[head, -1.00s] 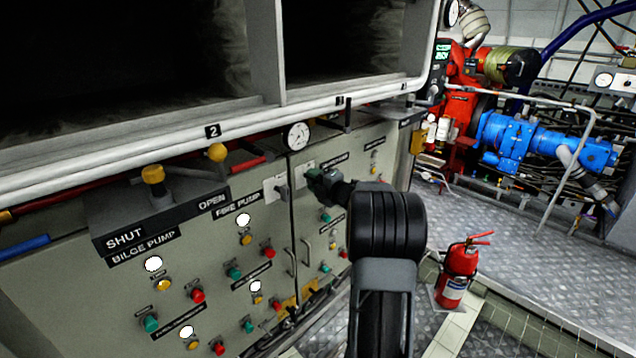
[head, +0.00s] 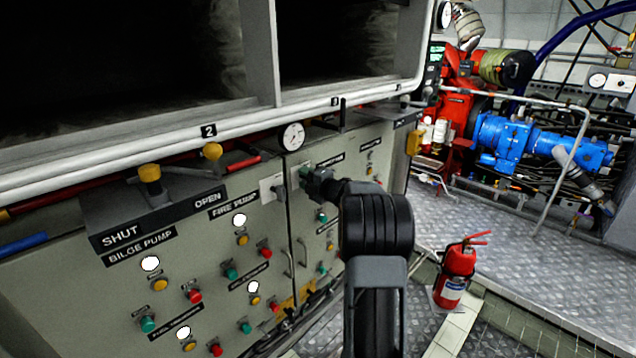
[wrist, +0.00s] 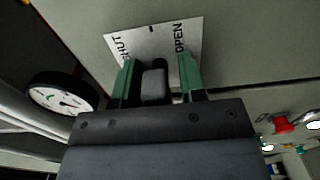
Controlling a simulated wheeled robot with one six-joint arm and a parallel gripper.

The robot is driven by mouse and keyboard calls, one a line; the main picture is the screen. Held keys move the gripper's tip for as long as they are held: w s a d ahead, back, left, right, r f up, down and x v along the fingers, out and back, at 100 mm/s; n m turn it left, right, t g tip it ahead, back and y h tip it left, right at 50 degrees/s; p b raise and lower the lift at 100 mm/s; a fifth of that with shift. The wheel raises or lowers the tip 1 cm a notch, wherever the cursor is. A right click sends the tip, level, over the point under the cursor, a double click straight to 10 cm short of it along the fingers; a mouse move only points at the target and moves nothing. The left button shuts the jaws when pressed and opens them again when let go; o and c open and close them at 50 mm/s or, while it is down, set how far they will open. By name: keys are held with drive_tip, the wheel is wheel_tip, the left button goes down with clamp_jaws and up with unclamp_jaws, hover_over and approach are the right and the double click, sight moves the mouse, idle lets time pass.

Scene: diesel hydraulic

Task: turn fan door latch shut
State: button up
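The latch (wrist: 155,84) is a small dark grey handle on a white plate (wrist: 152,42) marked SHUT at its left and OPEN at its right in the wrist view. The handle stands between the two marks. My gripper (wrist: 158,78) has its green fingers apart, one on each side of the handle, with a narrow gap visible on both sides. In the head view, my gripper (head: 308,178) is at the cabinet front, just right of the door seam, and mostly hides the plate there.
A second switch plate (head: 266,190) sits left of the seam. A pressure gauge (head: 292,136) and a white rail (head: 215,128) are above. Coloured buttons (head: 231,269) lie below. A fire extinguisher (head: 455,274) stands on the floor at right.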

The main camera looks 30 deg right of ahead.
drive_tip(key=shift+w+a+r+b, duration=0.1)
drive_tip(key=shift+a+r+b, duration=0.05)
drive_tip(key=shift+r+b, duration=0.2)
drive_tip(key=shift+s+f+b, duration=0.2)
drive_tip(key=shift+s+b, duration=0.1)
drive_tip(key=shift+s, duration=0.35)
drive_tip(key=shift+s+d+f, duration=0.1)
drive_tip(key=shift+s+d, duration=0.25)
drive_tip(key=shift+s, duration=0.1)
drive_tip(key=shift+c, duration=0.5)
drive_tip(key=c, duration=0.6)
drive_tip(key=o, duration=0.7)
